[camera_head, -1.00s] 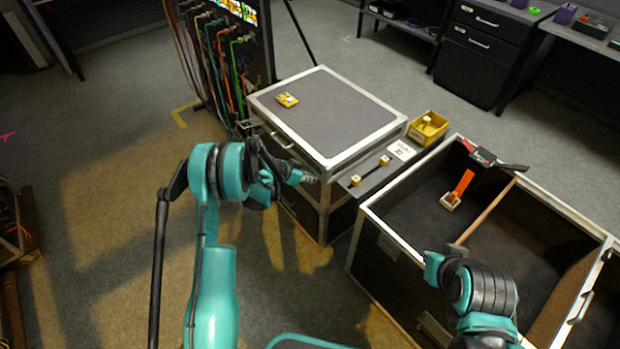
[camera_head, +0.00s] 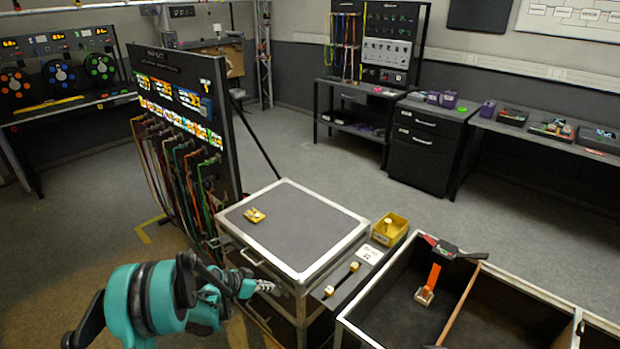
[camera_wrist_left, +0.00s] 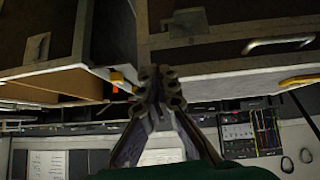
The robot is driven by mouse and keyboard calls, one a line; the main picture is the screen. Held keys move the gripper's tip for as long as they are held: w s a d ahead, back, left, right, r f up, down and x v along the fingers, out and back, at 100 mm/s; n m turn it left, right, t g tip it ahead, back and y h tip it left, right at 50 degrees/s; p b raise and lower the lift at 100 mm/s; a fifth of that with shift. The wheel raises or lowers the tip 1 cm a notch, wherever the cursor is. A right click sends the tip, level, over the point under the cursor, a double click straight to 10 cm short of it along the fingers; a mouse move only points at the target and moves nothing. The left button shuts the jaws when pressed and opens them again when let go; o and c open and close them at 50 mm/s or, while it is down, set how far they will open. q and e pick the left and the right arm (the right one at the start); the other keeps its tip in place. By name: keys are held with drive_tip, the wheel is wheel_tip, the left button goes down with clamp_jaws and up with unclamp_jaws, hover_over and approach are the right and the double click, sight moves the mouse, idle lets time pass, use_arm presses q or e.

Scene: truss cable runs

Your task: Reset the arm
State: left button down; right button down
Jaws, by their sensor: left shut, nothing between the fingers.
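My left arm comes in at the lower left of the head view. Its gripper (camera_head: 262,286) is shut and empty, in front of the near side of the closed flight case (camera_head: 300,230). In the left wrist view the gripper (camera_wrist_left: 160,85) also shows shut, with its fingers together and nothing between them. My right gripper is not in the head view. A small yellow item (camera_head: 255,215) lies on the case lid.
An open case (camera_head: 370,325) holding an orange-handled tool (camera_head: 432,278) stands at lower right. A yellow bin (camera_head: 389,231) and a black cable piece (camera_head: 343,281) sit between the cases. A cable rack (camera_head: 185,140) stands left. Open floor lies behind.

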use_arm(q)
drive_tip(key=s+d+r+n+y, duration=0.3)
drive_tip(key=s+r, duration=0.9)
drive_tip(key=r, duration=0.4)
drive_tip(key=s+r+n+y, duration=0.1)
drive_tip(key=s+n, duration=0.1)
drive_tip(key=s, duration=0.7)
drive_tip(key=s+a+r+n+y, duration=0.1)
drive_tip(key=s+r+n+y, duration=0.1)
drive_tip(key=s, duration=0.8)
drive_tip(key=shift+r+t, duration=0.25)
drive_tip(key=shift+t, duration=0.05)
drive_tip(key=shift+s, duration=0.1)
